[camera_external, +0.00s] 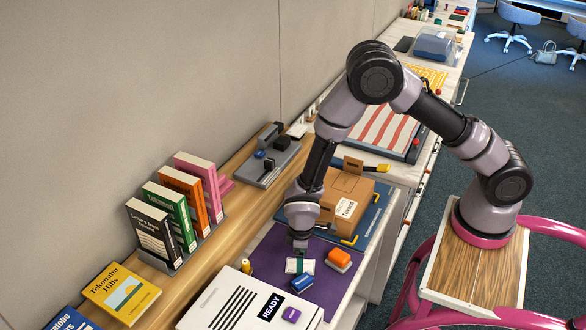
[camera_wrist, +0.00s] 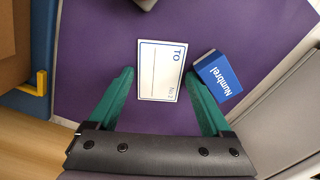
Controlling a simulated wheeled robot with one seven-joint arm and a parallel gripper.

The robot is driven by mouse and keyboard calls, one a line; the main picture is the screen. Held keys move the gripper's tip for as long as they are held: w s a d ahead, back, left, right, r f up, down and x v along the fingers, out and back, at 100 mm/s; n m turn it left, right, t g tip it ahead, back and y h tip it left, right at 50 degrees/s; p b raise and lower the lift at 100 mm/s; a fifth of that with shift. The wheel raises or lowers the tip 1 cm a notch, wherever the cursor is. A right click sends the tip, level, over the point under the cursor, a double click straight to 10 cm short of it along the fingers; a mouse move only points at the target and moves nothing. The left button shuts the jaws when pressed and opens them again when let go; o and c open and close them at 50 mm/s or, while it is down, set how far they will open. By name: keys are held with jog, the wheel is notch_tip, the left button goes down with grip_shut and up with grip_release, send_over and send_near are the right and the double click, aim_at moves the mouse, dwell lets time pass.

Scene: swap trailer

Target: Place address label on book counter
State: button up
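The address label, a white card (camera_external: 292,268) with a blue border and "TO" printed on it, lies flat on the purple mat (camera_external: 268,249). My gripper (camera_external: 300,252) is just above it, pointing down. In the wrist view the label (camera_wrist: 158,84) shows between the two green fingers of my gripper (camera_wrist: 160,76), which are apart with a gap on each side of the card. A wooden counter (camera_external: 226,227) along the wall carries a row of upright books (camera_external: 181,200), black, green, orange and pink, in a grey rack. I take it as the book counter.
A blue block (camera_external: 301,283) marked "Numbrel" in the wrist view (camera_wrist: 222,76) lies close to the right finger. A cardboard box (camera_external: 345,190) stands behind, a white "READY" board (camera_external: 235,303) in front.

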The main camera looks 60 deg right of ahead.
jog(key=d+r+m+t, duration=0.1)
jog(key=d+r, duration=0.1)
jog(key=r, duration=0.9)
jog(key=d+r+m, duration=0.1)
jog(key=d+r, duration=0.1)
jog(key=r, duration=0.9)
jog(key=s+d+r+m+t, duration=0.1)
jog(key=s+d+r, duration=0.2)
jog(key=r, duration=0.3)
jog(key=s+d+r+m+t+y, duration=0.1)
jog(key=s+d+r, duration=0.2)
jog(key=r, duration=0.4)
jog(key=s+d+r+m+t, duration=0.1)
jog(key=s+d+r+m, duration=0.1)
jog(key=s+d+r, duration=0.2)
notch_tip(320, 180, up, 3)
jog(key=shift+d+r+t+y, duration=0.1)
jog(key=shift+d+t+y, duration=0.2)
jog(key=shift+d, duration=0.05)
jog(key=shift+o, duration=0.4)
jog(key=s+d+r+m+t, duration=0.2)
jog(key=s+r, duration=0.3)
jog(key=s, duration=0.4)
jog(key=shift+s+d+m, duration=0.3)
jog(key=shift+d, duration=0.4)
jog(key=shift+s+t, duration=0.3)
